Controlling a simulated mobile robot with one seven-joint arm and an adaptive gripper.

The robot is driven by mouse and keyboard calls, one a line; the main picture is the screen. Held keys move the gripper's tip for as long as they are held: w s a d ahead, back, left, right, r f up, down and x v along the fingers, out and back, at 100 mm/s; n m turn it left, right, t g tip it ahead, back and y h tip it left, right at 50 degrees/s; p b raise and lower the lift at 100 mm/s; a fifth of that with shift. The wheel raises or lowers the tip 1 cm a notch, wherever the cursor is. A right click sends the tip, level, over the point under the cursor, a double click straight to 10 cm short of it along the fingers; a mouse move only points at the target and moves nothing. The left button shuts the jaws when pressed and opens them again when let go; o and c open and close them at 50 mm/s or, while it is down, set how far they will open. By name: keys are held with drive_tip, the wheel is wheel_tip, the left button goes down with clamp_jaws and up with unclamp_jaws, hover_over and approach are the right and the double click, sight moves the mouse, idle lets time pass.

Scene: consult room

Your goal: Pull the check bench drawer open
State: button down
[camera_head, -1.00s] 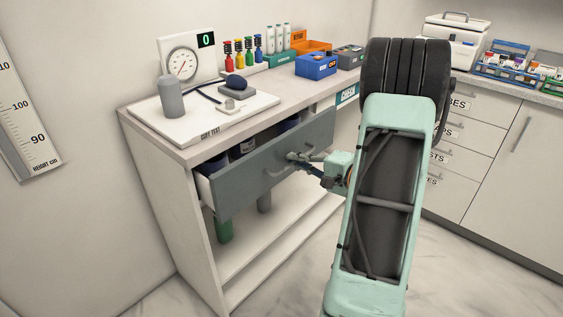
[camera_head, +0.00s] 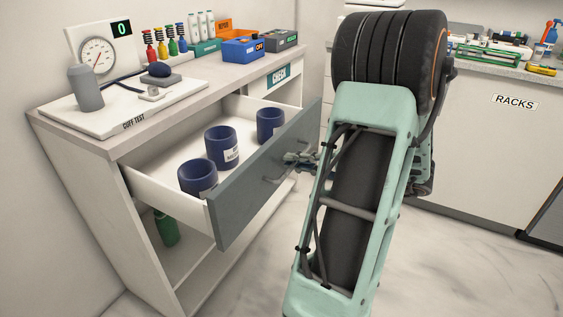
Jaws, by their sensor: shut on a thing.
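The check bench (camera_head: 52,112) stands at the left with its drawer (camera_head: 240,200) pulled well out. The drawer has a grey front and a white inside. Three dark blue cups stand in it: a near one (camera_head: 197,180), a middle one with a white label (camera_head: 221,148) and a far one (camera_head: 270,124). My gripper (camera_head: 290,160) is at the drawer front, shut on the handle (camera_head: 272,178). The fingertips are small in the picture and my arm covers part of the wrist.
A gauge (camera_head: 97,55), a grey cylinder (camera_head: 86,88), colored bottles (camera_head: 165,44) and a blue box (camera_head: 243,49) stand on the bench top. A green bottle (camera_head: 166,229) is on the shelf below. A cabinet labelled RACKS (camera_head: 480,150) stands at right. Floor in front of the drawer is clear.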

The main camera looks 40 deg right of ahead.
drive_tip(key=shift+v, duration=0.8)
drive_tip(key=shift+f, duration=0.1)
drive_tip(key=c, duration=2.4)
unclamp_jaws()
drive_tip(key=shift+d, duration=0.1)
drive_tip(key=v, duration=1.2)
drive_tip(key=shift+f, duration=0.1)
